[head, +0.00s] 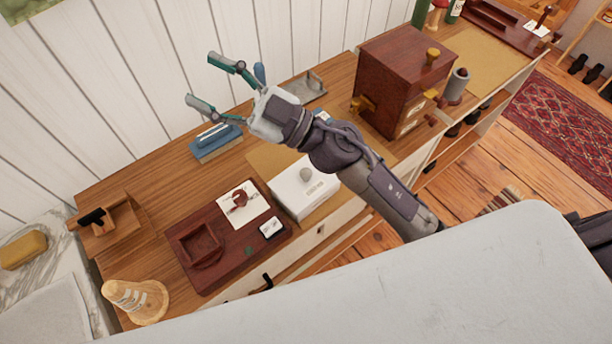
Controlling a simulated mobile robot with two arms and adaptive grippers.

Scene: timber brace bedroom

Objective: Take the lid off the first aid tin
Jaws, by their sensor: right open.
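A white box with a round grey knob on its top (303,187), which looks like the first aid tin, sits near the front edge of the wooden counter. Its lid appears to be on; any marking on it is not readable. My right gripper (203,79) is open and empty, with its two fingers spread toward the white wall. It is beyond the tin, up and left of it in the picture, and not touching it. My right forearm passes just right of the tin and hides part of the counter behind. My left gripper is not in view.
A dark wooden tray (205,246) with a paper card lies left of the tin. A blue block-like item (214,143) is behind it, below the gripper. A dark wooden box with brass fittings (403,78) stands right. A turned wooden stand (137,301) is front left.

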